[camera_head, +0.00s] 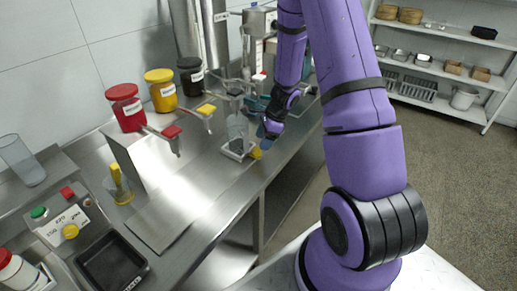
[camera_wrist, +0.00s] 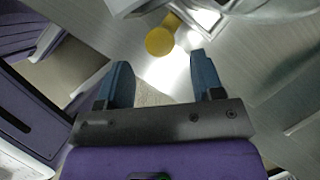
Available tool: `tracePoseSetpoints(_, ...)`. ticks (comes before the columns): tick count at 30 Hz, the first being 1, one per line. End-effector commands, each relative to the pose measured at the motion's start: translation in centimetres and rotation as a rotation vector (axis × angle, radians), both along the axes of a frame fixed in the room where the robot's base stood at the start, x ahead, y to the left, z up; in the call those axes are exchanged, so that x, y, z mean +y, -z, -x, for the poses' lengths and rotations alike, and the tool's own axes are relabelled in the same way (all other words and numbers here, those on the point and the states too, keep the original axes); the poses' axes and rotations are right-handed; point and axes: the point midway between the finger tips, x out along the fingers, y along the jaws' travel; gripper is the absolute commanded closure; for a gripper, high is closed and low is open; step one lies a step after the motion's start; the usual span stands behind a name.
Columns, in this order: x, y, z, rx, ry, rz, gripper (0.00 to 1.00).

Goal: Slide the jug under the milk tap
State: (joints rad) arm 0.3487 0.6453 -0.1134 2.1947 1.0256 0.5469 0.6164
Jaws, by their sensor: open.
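A clear vessel (camera_head: 238,128), which looks like the jug, stands upright on a small white-edged base (camera_head: 238,151) on the steel counter. A yellow knob (camera_head: 256,152) shows at its lower right; in the wrist view the yellow knob (camera_wrist: 160,41) sits on a short stem, just beyond my fingertips. My gripper (camera_head: 268,131) is just right of the vessel. In the wrist view my gripper (camera_wrist: 162,75) has its two blue fingers apart with nothing between them. I cannot tell which tap is the milk tap; a dark-topped spout (camera_head: 235,92) is above the vessel.
Red (camera_head: 126,108), yellow (camera_head: 160,90) and black (camera_head: 191,76) labelled pots stand on a raised steel shelf behind. A clear beaker (camera_head: 118,190), a control box (camera_head: 66,222) and a black tray (camera_head: 110,263) are at left.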

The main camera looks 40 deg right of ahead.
Motion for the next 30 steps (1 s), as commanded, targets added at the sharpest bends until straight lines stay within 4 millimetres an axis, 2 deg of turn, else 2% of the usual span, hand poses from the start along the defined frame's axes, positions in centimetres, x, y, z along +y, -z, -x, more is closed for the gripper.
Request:
tracePoseSetpoints(3,0.7,1.9,-0.2,0.003,0.000,-0.001,0.39)
tracePoseSetpoints(9,1.4,3.7,-0.6,0.000,0.000,-0.001,0.39)
tracePoseSetpoints(21,1.6,4.1,-0.8,-0.002,-0.001,0.001,0.39)
tracePoseSetpoints(29,1.6,4.1,-0.8,-0.001,-0.002,0.000,0.99)
tracePoseSetpoints(30,1.6,4.1,-0.8,-0.001,-0.002,0.000,1.00)
